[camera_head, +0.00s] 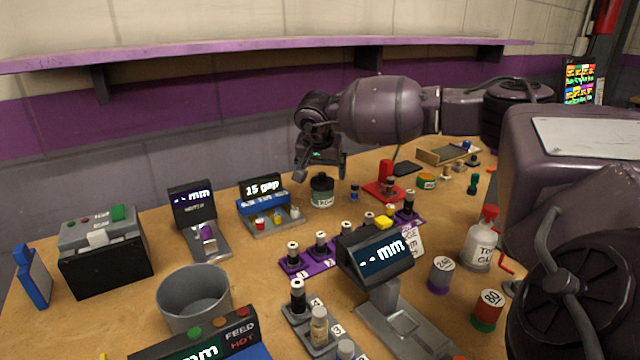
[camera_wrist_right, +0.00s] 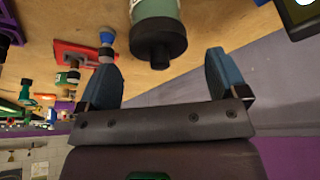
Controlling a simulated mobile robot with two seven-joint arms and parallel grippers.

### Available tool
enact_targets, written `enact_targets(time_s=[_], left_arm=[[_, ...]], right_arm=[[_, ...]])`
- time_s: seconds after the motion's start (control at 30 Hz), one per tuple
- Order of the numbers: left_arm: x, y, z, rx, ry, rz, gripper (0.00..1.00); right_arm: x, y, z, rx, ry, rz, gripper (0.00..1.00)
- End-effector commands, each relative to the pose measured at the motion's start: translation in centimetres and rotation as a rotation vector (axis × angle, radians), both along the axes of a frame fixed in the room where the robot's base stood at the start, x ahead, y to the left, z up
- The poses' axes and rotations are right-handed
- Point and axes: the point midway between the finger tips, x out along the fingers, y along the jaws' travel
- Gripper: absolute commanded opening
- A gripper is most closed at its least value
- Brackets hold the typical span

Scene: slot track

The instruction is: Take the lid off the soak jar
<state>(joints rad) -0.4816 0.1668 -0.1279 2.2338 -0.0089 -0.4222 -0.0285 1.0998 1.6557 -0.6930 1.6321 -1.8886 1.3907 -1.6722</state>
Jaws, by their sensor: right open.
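The soak jar (camera_head: 322,198) is a small green jar with a pale label and a black lid (camera_head: 321,183). My right gripper (camera_head: 320,170) is open and empty, just above and behind the jar. In the right wrist view its blue fingers (camera_wrist_right: 161,62) stand on either side of the lid's line, with clear gaps to it. My left gripper is not in view.
A small blue-topped piece (camera_head: 354,193) and a red stand (camera_head: 385,190) are close right of the jar. Purple holders with bottles (camera_head: 320,243) are in front. A purple wall shelf (camera_head: 230,46) runs behind.

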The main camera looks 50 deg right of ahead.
Motion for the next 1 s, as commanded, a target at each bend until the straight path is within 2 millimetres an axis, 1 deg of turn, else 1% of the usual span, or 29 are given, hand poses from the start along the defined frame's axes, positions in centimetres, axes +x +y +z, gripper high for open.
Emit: enact_targets(time_s=[0.03, 0.1, 0.2, 0.37, 0.4, 0.7, 1.0], left_arm=[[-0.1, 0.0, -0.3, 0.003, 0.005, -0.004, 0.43], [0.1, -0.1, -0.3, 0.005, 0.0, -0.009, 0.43], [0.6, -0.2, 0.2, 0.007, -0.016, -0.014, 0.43], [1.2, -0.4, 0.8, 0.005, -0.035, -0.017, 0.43], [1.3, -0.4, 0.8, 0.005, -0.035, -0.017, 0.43], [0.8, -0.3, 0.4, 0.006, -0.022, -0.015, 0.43], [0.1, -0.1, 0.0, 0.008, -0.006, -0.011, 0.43]], right_arm=[[0.1, -0.2, -1.3, 0.001, 0.007, 0.0, 0.92], [0.3, -0.5, -1.9, 0.001, 0.007, -0.001, 0.92], [0.3, -0.7, -2.2, 0.001, 0.003, -0.001, 0.92], [0.3, -0.8, -2.0, 0.001, 0.0, -0.001, 0.92], [0.3, -0.7, -2.0, 0.001, 0.0, -0.001, 0.9], [0.3, -0.7, -2.0, 0.001, 0.001, -0.001, 0.45], [0.3, -0.7, -2.0, 0.001, 0.001, -0.001, 0.45]])
